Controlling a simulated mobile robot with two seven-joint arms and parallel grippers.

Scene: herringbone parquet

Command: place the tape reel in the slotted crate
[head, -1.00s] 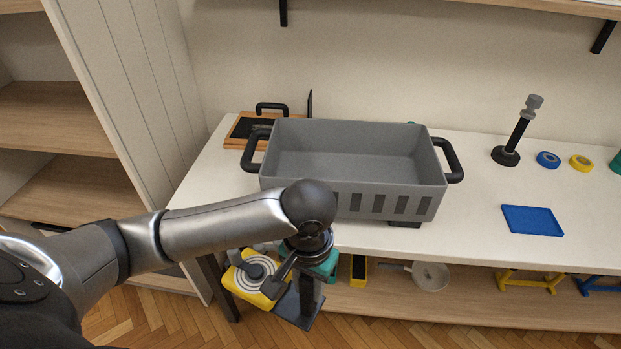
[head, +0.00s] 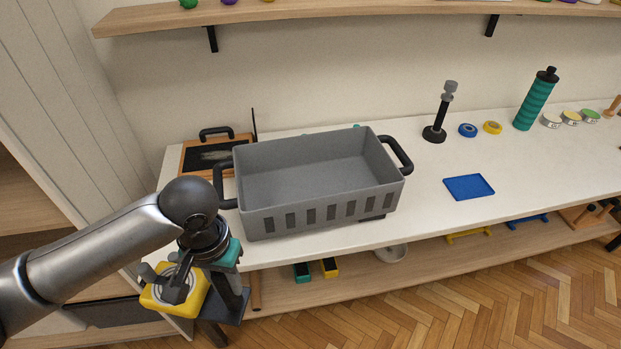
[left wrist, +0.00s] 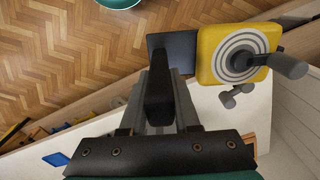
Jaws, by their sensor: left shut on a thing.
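The tape reel (head: 176,290) is a yellow body with grey rings and a grey crank. My left gripper (head: 205,280) is shut on it, left of the crate and in front of the table edge. In the left wrist view the reel (left wrist: 228,58) shows its ringed face and crank beside the fingers, with a dark plate next to it; the exact grip is hidden. The slotted crate (head: 320,205) is a large grey box with black side handles and a row of slots in its front wall. It stands on the table and looks empty. My right gripper is not in view.
Behind the crate's left handle lies a wooden board with a black handle (head: 216,132). Right of the crate are a blue tray (head: 468,187), a black stand (head: 435,132), tape rolls (head: 467,130) and a teal bottle (head: 535,100). A shelf (head: 330,12) hangs above.

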